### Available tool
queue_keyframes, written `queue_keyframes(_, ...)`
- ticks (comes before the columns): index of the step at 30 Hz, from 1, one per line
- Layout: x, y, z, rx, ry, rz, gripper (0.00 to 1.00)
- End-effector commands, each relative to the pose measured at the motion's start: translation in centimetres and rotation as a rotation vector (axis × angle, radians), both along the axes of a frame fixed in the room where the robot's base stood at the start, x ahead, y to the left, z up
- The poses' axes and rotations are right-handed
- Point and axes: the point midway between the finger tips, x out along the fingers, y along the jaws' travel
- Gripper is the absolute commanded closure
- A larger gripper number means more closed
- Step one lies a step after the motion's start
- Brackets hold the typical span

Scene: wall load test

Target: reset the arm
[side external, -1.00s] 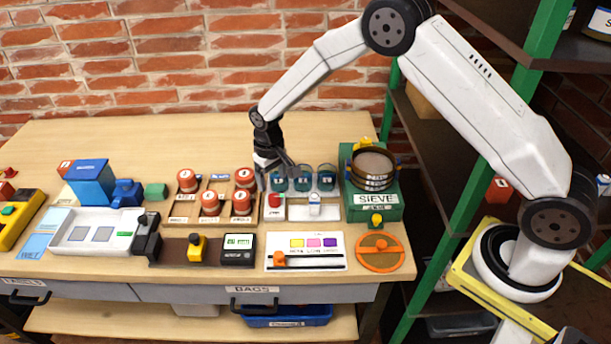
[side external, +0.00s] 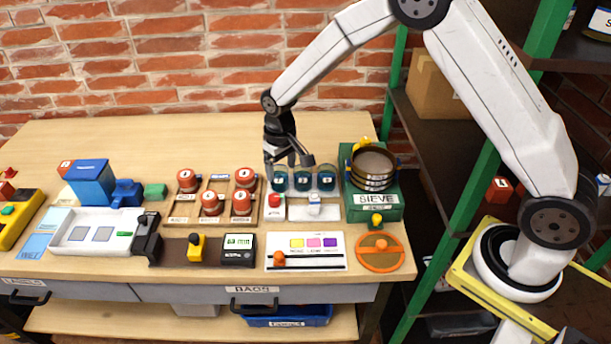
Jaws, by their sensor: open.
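My gripper (side external: 287,166) is open and empty. It hangs pointing down above the row of teal-lidded jars (side external: 302,179) near the middle of the bench. Its fingers overlap the left jars in the picture, so their exact height above them is hard to tell. My arm reaches in from the right, arching over the bench. No object shows between the fingers.
Right of the jars stands the green sieve station (side external: 375,185). In front are a white panel with a red button (side external: 274,198), a slider board (side external: 305,251) and an orange ring (side external: 380,252). Red-capped jars (side external: 212,200) stand left. The back of the bench is clear.

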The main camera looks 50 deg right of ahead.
Motion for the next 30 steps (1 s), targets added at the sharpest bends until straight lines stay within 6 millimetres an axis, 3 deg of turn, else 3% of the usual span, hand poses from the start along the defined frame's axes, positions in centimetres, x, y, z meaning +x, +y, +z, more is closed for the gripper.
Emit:
queue_keyframes(6, -3.7, -1.4, 2.9, 0.002, -0.043, 0.002, 0.19)
queue_keyframes(15, -9.9, -3.0, 5.8, 0.002, -0.104, 0.006, 0.19)
queue_keyframes(24, -16.7, -4.2, 7.2, -0.002, -0.162, 0.009, 0.19)
queue_keyframes(30, -20.1, -4.7, 7.4, -0.004, -0.19, 0.011, 0.19)
